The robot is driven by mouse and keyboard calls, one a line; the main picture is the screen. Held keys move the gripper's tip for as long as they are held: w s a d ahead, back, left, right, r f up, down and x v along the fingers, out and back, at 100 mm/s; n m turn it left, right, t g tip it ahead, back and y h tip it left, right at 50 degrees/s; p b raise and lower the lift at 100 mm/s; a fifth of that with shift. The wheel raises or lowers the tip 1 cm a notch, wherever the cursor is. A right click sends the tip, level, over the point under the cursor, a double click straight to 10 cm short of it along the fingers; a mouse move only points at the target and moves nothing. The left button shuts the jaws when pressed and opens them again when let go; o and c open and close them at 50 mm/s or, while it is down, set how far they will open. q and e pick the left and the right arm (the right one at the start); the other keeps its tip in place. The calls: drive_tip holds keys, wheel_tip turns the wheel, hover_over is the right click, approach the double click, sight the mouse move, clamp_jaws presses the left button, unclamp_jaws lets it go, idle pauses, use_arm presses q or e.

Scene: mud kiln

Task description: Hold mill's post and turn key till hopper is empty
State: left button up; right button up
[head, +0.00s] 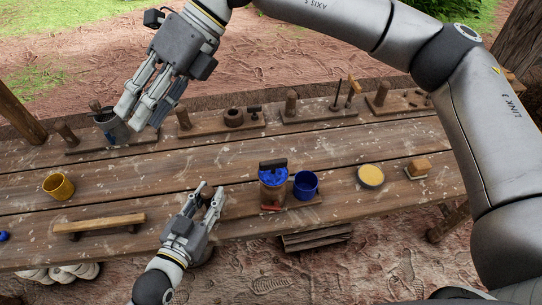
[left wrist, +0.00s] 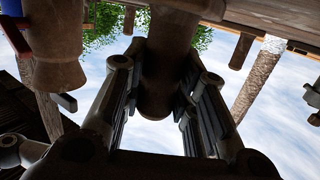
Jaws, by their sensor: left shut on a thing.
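The mill stands at the front middle of the table. Its brown body (head: 272,195) has blue material in the hopper (head: 267,177) at the top and a dark key handle (head: 273,164) above it. My left gripper (head: 211,190) is left of the mill body, shut on the brown post (left wrist: 165,60), which sits between its fingers in the left wrist view. The post is mostly hidden by the fingers in the head view. My right gripper (head: 148,108) is open and empty, above the back left of the table, away from the key.
A blue mug (head: 306,185) stands right of the mill. A yellow mug (head: 59,186) and wooden bar (head: 99,224) are at left; a round yellow-topped dish (head: 370,177) and small block (head: 418,167) at right. A grey pot (head: 112,127) and boards with pegs (head: 318,115) line the back.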

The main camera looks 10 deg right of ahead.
drive_tip(key=s+d+f+n+t+h, duration=0.1)
drive_tip(key=s+d+f+n+h, duration=0.25)
drive_tip(key=f+h, duration=0.2)
drive_tip(key=n+t+h, duration=0.3)
drive_tip(key=h, duration=0.5)
approach(273, 161)
drive_tip(key=x, duration=0.9)
clamp_jaws()
